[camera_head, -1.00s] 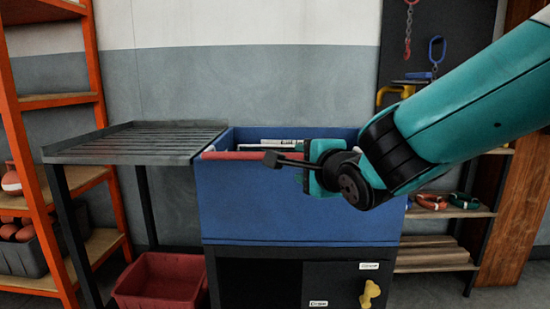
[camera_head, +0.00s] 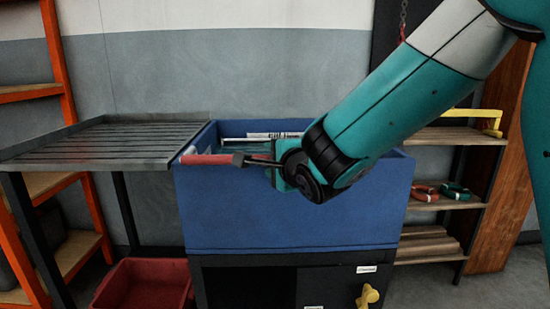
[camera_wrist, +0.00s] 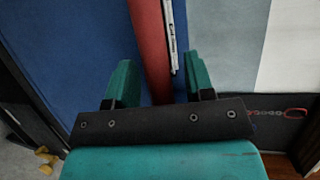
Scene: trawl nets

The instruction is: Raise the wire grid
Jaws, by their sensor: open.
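A blue tub (camera_head: 285,215) stands in the middle of the head view. A red bar (camera_head: 207,159) lies along its front rim at the left; in the wrist view the red bar (camera_wrist: 149,40) runs between my fingers. My gripper (camera_head: 240,160) is at the tub's front rim, partly over the bar. In the wrist view my gripper (camera_wrist: 160,80) has its two teal fingers apart, one on each side of the bar. I cannot tell whether they touch it. No wire grid shows clearly; most of the tub's inside is hidden by its front wall and my arm.
A slatted grey rack table (camera_head: 110,143) adjoins the tub's left side. A printed white strip (camera_head: 268,135) shows at the tub's back, also in the wrist view (camera_wrist: 172,35). A red bin (camera_head: 145,285) is below left. Shelves (camera_head: 458,136) stand at the right.

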